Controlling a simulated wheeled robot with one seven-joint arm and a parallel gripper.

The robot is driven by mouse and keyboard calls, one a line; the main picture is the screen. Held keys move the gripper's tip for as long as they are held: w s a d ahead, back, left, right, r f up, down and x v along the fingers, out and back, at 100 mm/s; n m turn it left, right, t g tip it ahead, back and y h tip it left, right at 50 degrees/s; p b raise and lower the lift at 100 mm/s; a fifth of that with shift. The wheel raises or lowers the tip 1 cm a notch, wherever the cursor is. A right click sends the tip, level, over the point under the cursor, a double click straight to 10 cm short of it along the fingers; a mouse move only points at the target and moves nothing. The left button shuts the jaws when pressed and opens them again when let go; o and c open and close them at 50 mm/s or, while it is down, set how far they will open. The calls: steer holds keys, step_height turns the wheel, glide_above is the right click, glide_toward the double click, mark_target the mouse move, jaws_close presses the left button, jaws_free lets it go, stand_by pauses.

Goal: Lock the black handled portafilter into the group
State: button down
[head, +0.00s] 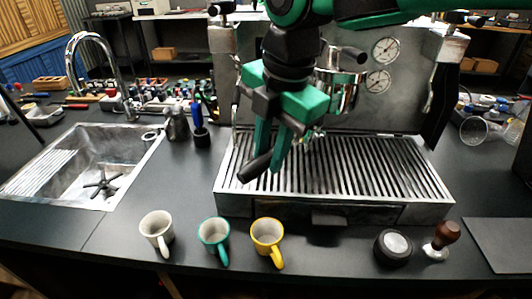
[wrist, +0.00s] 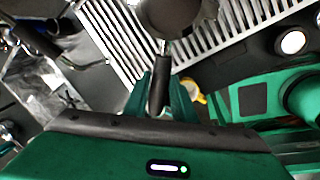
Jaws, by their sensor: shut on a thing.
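The black handled portafilter's handle (head: 255,168) sticks out toward the front left, below my gripper (head: 270,155) in the head view. My gripper's green fingers are shut on this handle, which also shows between them in the wrist view (wrist: 161,88). The round dark metal head (wrist: 172,16) beyond the handle is cut off at the top of the wrist view. The chrome group (head: 340,92) is on the machine front, just right of my gripper. The fingers hide much of the portafilter in the head view, so I cannot tell whether it is seated in the group.
The slatted drip tray (head: 345,170) lies below. White (head: 156,228), green (head: 214,235) and yellow (head: 266,233) mugs stand in front. A round black puck (head: 393,248) and a wooden-handled tamper (head: 441,240) are at front right. A sink (head: 95,165) is left.

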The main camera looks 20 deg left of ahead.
steer(key=shift+w+d, duration=0.7)
steer(key=shift+w, duration=0.6)
steer(key=shift+w+d, duration=0.65)
steer(key=shift+w, duration=0.6)
steer(key=shift+w+d, duration=0.7)
steer(key=shift+w, duration=0.6)
steer(key=shift+s+r, duration=0.15)
steer(key=shift+r, duration=0.1)
steer(key=shift+r, duration=1.45)
stand_by(2.5)
